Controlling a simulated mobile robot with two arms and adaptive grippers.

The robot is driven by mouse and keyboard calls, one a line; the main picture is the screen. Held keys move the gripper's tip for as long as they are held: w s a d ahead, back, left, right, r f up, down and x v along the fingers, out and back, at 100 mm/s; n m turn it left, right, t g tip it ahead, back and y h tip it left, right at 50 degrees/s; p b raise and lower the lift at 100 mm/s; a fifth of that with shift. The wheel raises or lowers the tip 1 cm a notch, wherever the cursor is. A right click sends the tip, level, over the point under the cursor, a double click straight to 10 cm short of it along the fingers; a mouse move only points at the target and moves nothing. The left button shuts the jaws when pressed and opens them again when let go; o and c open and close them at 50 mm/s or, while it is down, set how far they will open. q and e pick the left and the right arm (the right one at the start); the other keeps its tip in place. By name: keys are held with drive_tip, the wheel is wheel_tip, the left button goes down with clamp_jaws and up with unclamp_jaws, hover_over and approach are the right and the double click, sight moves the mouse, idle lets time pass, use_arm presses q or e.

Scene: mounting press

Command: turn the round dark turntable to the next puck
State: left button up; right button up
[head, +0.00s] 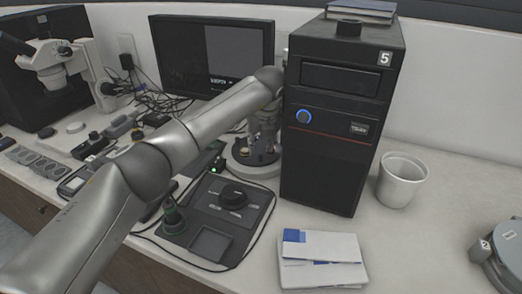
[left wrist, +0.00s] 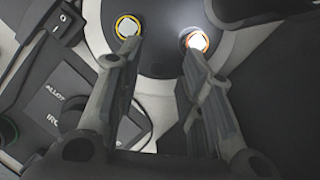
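The round dark turntable (head: 246,157) sits on a pale round base beside the black tower, partly hidden by my left gripper. In the left wrist view, the turntable (left wrist: 160,58) bears a puck with a yellow ring (left wrist: 127,28) and a brightly lit puck with an orange ring (left wrist: 196,42). My left gripper (head: 259,142) points down over the turntable. In the left wrist view, its two fingers (left wrist: 161,55) are apart with nothing between them; their tips appear close to the two pucks. Whether they touch cannot be told. My right gripper is not in view.
The black tower (head: 333,140) stands close right of the turntable. A dark control panel with a knob (head: 233,196) lies in front. A monitor (head: 215,55) is behind, a microscope (head: 55,60) far left. A white cup (head: 401,180) and papers (head: 322,262) lie right; bench between them is clear.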

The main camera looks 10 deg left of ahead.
use_arm(q)
wheel_tip(320, 180, up, 6)
idle(0.4)
